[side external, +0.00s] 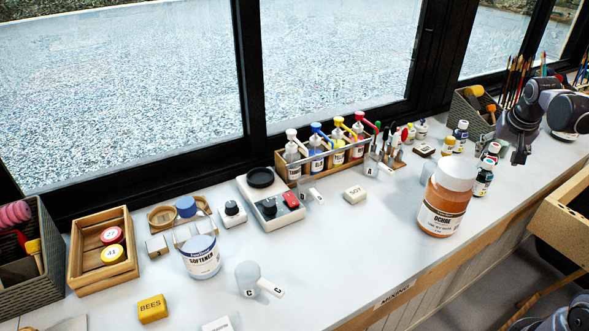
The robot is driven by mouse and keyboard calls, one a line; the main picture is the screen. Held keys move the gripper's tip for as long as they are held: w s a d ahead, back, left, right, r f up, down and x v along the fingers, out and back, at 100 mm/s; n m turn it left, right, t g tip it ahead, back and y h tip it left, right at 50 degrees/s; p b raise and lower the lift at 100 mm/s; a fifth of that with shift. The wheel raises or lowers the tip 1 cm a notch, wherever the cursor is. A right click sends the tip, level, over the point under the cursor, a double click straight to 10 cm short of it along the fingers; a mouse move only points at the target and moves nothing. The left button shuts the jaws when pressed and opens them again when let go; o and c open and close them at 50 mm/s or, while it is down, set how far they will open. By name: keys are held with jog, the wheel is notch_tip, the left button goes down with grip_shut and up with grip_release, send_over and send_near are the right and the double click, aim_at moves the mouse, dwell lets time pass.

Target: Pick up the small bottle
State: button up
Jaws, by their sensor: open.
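Several small bottles stand on the white counter at the right, and I cannot tell which one is the small bottle of the task. My gripper (519,155) is open and points down, a little right of the nearest bottles. It looks empty. Its fingertips are small and dark here, and their height above the counter is hard to judge.
A large ochre jar (445,205) stands left of the small bottles, close to the counter's front edge. A wooden rack of pump bottles (325,157) is by the window. A basket (472,108) stands behind my gripper.

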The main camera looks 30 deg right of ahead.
aim_at(486, 170)
jog(key=shift+w+d+y, duration=0.25)
jog(key=shift+w+y, duration=0.05)
jog(key=shift+y, duration=0.1)
jog(key=shift+s+x, duration=0.1)
jog(key=shift+x, duration=2.45)
jog(key=shift+s+x, duration=0.15)
jog(key=shift+x, duration=2.35)
jog(key=shift+f, duration=0.1)
jog(key=c, duration=1.4)
jog(key=shift+c, duration=0.2)
jog(key=shift+r, duration=0.2)
